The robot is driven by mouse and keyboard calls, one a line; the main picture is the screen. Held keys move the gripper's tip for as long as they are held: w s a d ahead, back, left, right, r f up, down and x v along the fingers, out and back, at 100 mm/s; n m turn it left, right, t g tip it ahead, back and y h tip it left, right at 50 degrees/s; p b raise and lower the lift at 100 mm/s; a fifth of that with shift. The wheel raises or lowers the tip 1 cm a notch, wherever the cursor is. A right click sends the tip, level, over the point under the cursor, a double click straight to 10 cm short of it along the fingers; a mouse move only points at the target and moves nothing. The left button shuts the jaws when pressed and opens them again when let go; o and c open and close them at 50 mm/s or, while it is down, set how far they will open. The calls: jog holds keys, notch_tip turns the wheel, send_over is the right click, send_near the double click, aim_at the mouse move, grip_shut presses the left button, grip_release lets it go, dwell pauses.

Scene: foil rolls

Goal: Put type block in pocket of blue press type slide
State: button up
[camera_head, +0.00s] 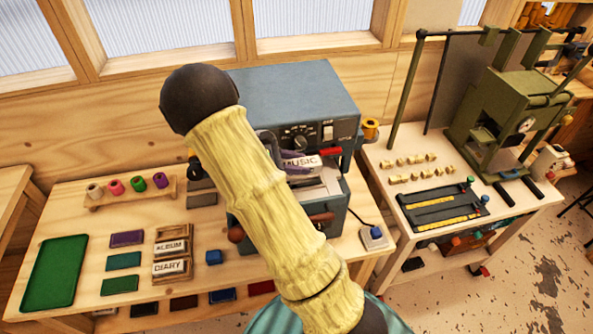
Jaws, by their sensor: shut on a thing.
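The blue press (295,95) stands on the left wooden table, with a dial and switch on its front. A type block with a white face reading MUSIC (303,163) is at the press front, above the pale type slide (318,196). My gripper (282,158) is mostly hidden behind my own yellow arm; it is shut on the MUSIC block. The slide's pocket is largely covered, and I cannot tell whether the block touches it. A wooden case (157,250) holds blocks reading ALBUM (171,246) and DIARY (169,267); its top slot looks empty.
Foil rolls stand on a wooden rack (130,193) at the left. A green tray (55,272) and several coloured pads lie on the table. A blue-topped switch box (376,236) sits at its right edge. A second table (455,185) bears a green press (508,115) and small brass pieces.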

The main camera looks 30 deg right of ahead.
jog(key=shift+s, duration=0.1)
jog(key=f+p, duration=0.1)
jog(key=f, duration=0.3)
jog(key=shift+w, duration=0.2)
jog(key=shift+s, duration=0.3)
jog(key=shift+f, duration=0.4)
jog(key=shift+f, duration=0.1)
jog(key=o, duration=1.2)
jog(key=shift+w, duration=0.1)
